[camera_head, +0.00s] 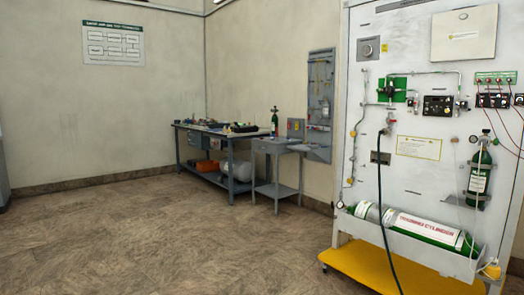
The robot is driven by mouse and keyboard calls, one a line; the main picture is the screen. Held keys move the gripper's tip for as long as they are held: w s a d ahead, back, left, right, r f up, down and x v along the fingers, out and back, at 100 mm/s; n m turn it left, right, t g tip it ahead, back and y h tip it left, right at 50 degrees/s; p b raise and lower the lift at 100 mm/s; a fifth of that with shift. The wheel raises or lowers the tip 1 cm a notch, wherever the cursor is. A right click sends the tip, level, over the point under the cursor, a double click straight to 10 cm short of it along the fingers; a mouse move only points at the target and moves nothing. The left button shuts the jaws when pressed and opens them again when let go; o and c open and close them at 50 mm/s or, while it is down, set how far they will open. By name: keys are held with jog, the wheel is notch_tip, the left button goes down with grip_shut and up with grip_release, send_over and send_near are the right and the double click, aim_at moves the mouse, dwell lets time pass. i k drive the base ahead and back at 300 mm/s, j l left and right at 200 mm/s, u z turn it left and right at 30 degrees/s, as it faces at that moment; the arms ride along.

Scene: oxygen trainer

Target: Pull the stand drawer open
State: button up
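A small grey stand (277,190) with a lower shelf stands in the middle of the head view, well away across the floor. A shallow box-like part under its top (264,148) looks like the drawer, and it appears shut. The handle is too small to make out. A small green bottle (275,122) stands on or just behind the stand's top. My gripper is not in view.
At right, a white training panel (417,180) on a yellow wheeled base (375,270) reaches forward. The floor (150,235) at left and centre is clear.

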aim_at(271, 148)
jog(key=i, duration=2.9)
jog(key=i+l, duration=0.1)
jog(key=i, duration=1.35)
jog(key=i+u, duration=0.1)
jog(key=i, duration=1.4)
jog(key=i+l, duration=0.15)
jog(key=i, duration=1.3)
